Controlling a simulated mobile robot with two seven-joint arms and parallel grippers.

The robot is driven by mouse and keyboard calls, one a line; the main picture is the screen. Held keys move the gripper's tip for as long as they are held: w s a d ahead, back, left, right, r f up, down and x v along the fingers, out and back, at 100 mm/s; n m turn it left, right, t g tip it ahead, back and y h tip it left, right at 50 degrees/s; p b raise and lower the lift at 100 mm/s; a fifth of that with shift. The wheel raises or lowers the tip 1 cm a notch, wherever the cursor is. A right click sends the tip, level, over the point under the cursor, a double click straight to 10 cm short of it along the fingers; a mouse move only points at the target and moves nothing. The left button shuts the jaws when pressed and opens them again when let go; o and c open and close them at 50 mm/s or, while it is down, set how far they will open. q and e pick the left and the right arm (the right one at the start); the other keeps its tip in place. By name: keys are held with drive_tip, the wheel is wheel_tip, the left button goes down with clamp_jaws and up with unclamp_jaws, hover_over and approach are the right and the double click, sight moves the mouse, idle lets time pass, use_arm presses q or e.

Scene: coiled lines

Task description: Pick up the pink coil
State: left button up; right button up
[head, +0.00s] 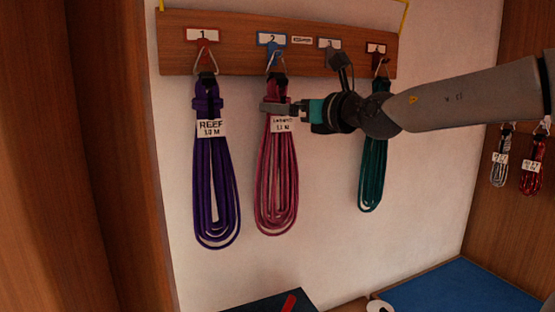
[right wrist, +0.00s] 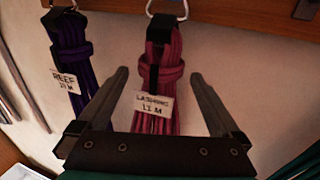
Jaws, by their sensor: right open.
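The pink coil (head: 276,190) hangs from the hook under number 2 on a wooden board on the wall. It has a white label reading about "Lashing 11 M". My right gripper (head: 280,108) is at the upper part of the coil, just below its top wrap. In the right wrist view the pink coil (right wrist: 165,75) shows between the two spread fingers of my right gripper (right wrist: 158,85), with its label facing me. The fingers stand apart on either side of it, and I cannot tell whether either touches it. My left gripper is not in view.
A purple coil (head: 213,180) hangs close on the left, and a teal coil (head: 373,160) hangs on the right, partly behind my arm. The wooden board (head: 230,60) is above. Below are a dark box (head: 262,304) and a blue surface (head: 450,290). More coils hang at far right.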

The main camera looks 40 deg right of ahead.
drive_tip(key=shift+w+d+f+p, duration=0.1)
drive_tip(key=shift+w+p, duration=0.55)
drive_tip(key=shift+w, duration=1.2)
clamp_jaws()
